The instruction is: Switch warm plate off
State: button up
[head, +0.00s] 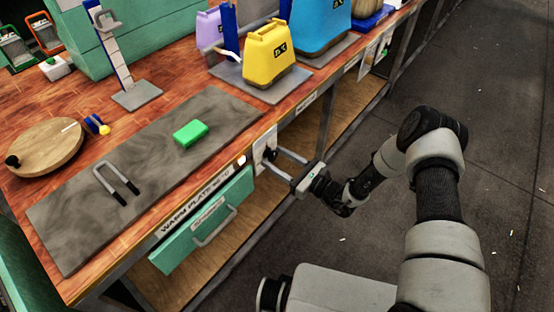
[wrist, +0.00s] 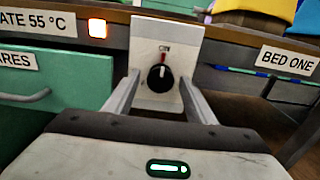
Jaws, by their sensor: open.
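The warm plate's switch is a black rotary knob (wrist: 160,77) on a white panel (wrist: 166,42) on the bench's front edge. Its pointer line points up at the ON mark. A lamp (wrist: 97,28) left of it glows orange-red. The lamp also shows in the head view (head: 241,160). The warm plate (head: 150,150) is a long grey slab on the bench top. My gripper (wrist: 160,88) is open, with one finger on each side of the knob in the picture. I cannot tell whether the fingers touch it. In the head view my gripper (head: 272,160) is at the panel.
A green block (head: 190,134) and a U-shaped handle (head: 117,182) lie on the slab. A green drawer (head: 205,220) with a handle is below the WARM PLATE label (head: 188,208). A "BED ONE" label (wrist: 289,60) is right of the panel.

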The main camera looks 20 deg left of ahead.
jog(key=shift+a, duration=0.1)
jog(key=c, duration=1)
jog(key=shift+c, duration=0.2)
jog(key=shift+n, duration=0.3)
jog(key=n+b, duration=0.1)
jog(key=n, duration=0.3)
jog(key=shift+w+n, duration=0.1)
jog(key=shift+n, duration=0.2)
jog(key=n, duration=1.2)
jog(key=shift+r+p, duration=0.1)
jog(key=shift+p, duration=0.3)
jog(key=n+p, duration=0.1)
jog(key=n, duration=0.5)
jog(key=shift+n, duration=0.3)
jog(key=shift+w, duration=0.1)
